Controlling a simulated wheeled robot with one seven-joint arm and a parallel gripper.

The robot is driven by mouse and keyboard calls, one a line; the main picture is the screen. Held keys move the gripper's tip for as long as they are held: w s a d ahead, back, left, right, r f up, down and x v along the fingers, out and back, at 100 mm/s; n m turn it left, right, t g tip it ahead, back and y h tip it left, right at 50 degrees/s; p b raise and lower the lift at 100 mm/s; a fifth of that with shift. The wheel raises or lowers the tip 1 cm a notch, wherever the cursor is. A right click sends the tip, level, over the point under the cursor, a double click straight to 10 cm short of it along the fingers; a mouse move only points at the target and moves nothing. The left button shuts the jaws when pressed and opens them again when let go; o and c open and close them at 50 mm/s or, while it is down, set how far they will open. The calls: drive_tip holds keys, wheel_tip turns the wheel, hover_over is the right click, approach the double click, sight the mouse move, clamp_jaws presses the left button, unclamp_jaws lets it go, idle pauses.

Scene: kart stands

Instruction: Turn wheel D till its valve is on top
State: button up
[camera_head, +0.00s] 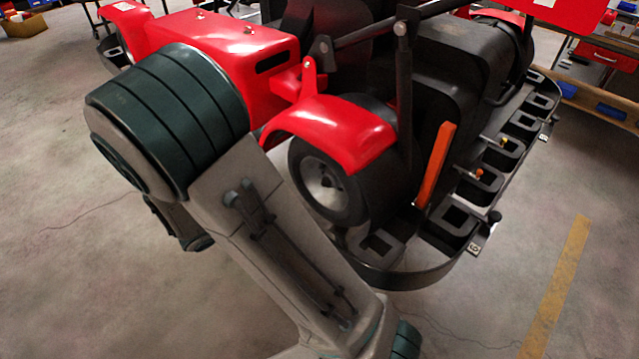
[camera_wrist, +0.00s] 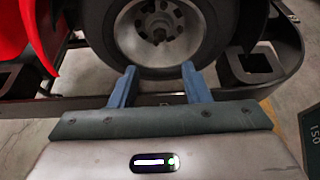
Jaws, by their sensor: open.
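A kart wheel with a black tyre and grey metal rim (camera_head: 323,186) sits under a red fender in the head view. The wrist view shows the same kind of wheel close up, with its grey rim (camera_wrist: 158,35) and dark centre hub; its top is cut off. I cannot read a letter D on it, and I cannot make out the valve. My gripper (camera_wrist: 158,72) is open, its two blue fingers apart in front of the tyre's lower part. I cannot tell whether they touch it. In the head view my arm hides the gripper.
The red kart body (camera_head: 225,35) stands around the wheel. A black bumper rail (camera_head: 410,275) with square pockets runs below and to the right. An orange bar (camera_head: 436,165) stands beside the wheel. The floor (camera_head: 90,250) to the left is clear.

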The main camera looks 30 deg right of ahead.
sight(325, 183)
drive_tip(key=p+x, duration=0.1)
drive_tip(key=x, duration=1.2)
drive_tip(key=shift+w+d, duration=0.15)
drive_tip(key=shift+d, duration=0.2)
clamp_jaws()
